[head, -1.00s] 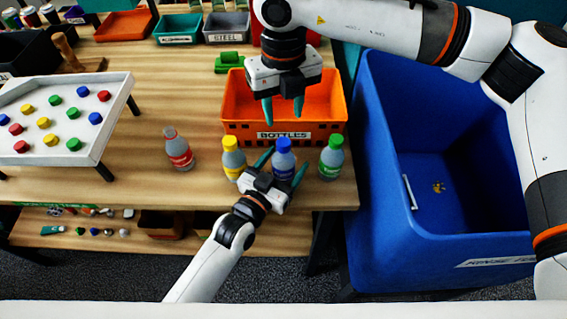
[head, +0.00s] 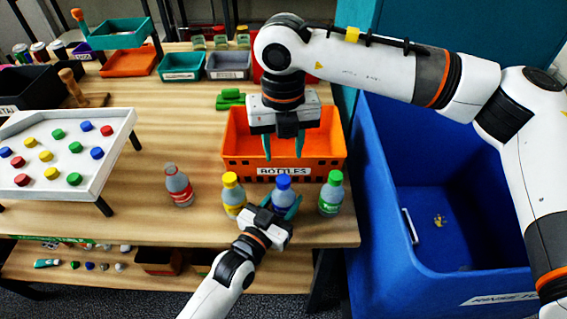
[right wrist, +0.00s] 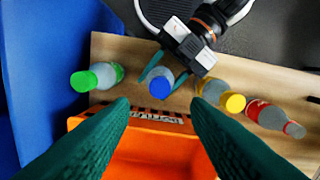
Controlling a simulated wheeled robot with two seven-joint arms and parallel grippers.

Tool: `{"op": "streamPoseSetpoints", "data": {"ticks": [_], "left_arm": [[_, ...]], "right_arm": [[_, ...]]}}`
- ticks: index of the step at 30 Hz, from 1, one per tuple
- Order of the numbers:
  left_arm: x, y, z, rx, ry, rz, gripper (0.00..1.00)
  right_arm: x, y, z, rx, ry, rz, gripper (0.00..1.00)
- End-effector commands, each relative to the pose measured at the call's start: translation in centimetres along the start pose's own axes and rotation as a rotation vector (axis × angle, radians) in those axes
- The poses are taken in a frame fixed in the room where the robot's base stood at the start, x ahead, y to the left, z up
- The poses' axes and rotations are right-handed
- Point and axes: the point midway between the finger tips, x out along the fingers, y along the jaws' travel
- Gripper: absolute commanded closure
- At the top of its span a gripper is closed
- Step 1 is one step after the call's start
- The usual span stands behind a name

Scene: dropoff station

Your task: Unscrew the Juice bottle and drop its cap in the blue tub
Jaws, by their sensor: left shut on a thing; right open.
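Bottles stand in a row on the table: one with a red label (head: 179,187), one yellow-capped (head: 233,196), one blue-capped (head: 283,190) and one green-capped (head: 331,196). I cannot read which is Juice. My left gripper (head: 281,203) is shut on the blue-capped bottle's body; the right wrist view shows its fingers on both sides below the blue cap (right wrist: 160,88). My right gripper (head: 283,150) is open and empty, pointing down over the orange crate, behind and above that bottle. The blue tub (head: 460,255) stands right of the table.
The orange BOTTLES crate (head: 240,150) sits right behind the bottles. A white tray (head: 125,130) with coloured caps stands at the left. Green and grey bins (head: 228,66) are at the back. Bare tabletop (head: 185,130) lies left of the crate.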

Motion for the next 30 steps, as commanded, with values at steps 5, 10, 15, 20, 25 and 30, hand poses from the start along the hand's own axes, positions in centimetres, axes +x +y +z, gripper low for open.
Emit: {"op": "streamPoseSetpoints", "data": {"ticks": [5,10,15,20,25,30], "left_arm": [[0.0,0.0,0.0,0.0,0.001,0.0,1.0],[0.0,0.0,0.0,0.0,0.001,0.0,1.0],[0.0,0.0,0.0,0.0,0.001,0.0,1.0],[0.0,0.0,0.0,0.0,0.001,0.0,1.0],[0.0,0.0,0.0,0.0,0.001,0.0,1.0],[0.0,0.0,0.0,0.0,0.001,0.0,1.0]], "right_arm": [[0.1,-0.1,0.0,0.359,-0.002,-0.001,0.57],[0.0,0.0,0.0,0.68,-0.002,-0.002,0.57],[0.0,0.0,0.0,0.883,-0.001,-0.001,0.57],[0.5,0.0,0.0,0.951,-0.002,0.0,0.57],[2.8,0.1,0.1,0.955,-0.004,0.002,0.57],[5.5,0.1,0.1,0.954,-0.004,0.002,0.57]]}}
